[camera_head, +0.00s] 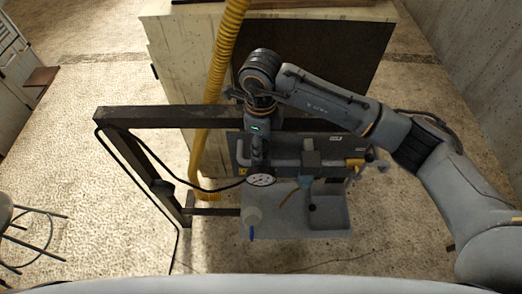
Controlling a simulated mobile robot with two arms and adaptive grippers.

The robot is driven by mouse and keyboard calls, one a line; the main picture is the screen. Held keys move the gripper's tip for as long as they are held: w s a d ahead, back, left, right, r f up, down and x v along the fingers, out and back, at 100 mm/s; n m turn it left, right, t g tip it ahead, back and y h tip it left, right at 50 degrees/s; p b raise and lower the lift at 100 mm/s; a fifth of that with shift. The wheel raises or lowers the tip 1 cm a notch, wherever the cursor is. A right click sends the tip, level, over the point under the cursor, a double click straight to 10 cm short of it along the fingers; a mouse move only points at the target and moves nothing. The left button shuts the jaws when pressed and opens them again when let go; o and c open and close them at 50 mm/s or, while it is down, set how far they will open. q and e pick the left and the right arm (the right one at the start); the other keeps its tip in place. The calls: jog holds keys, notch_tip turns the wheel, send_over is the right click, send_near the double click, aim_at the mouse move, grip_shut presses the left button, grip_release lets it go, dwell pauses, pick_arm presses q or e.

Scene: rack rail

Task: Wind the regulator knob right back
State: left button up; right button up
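A grey equipment panel (285,153) hangs on a dark rack rail (170,117). A round white-faced gauge (261,180) sits low on the panel's left side. My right arm comes in from the right, and its gripper (258,160) points down just above the gauge, over the left part of the panel. Its fingers are dark and small here, so I cannot tell whether they are open or shut. I cannot make out the regulator knob clearly; the gripper covers the area above the gauge. My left gripper is not in view.
A grey tray (330,215) is below the panel, with a pale cup-like part (252,214) at its left. A yellow handle (355,162) is on the panel's right. A stool (8,212) stands far left.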

jog(key=n+b, duration=0.3)
jog(key=b, duration=0.1)
jog(key=n+b, duration=0.3)
jog(key=b, duration=0.2)
jog(key=n+b, duration=0.3)
jog(key=b, duration=0.2)
jog(key=shift+f, duration=0.3)
jog(key=shift+r+n+b, duration=0.25)
jog(key=shift+n+b, duration=1.2)
jog(key=shift+n, duration=0.25)
jog(key=o, duration=1.1)
jog(key=shift+o, duration=0.2)
notch_tip(320, 180, up, 12)
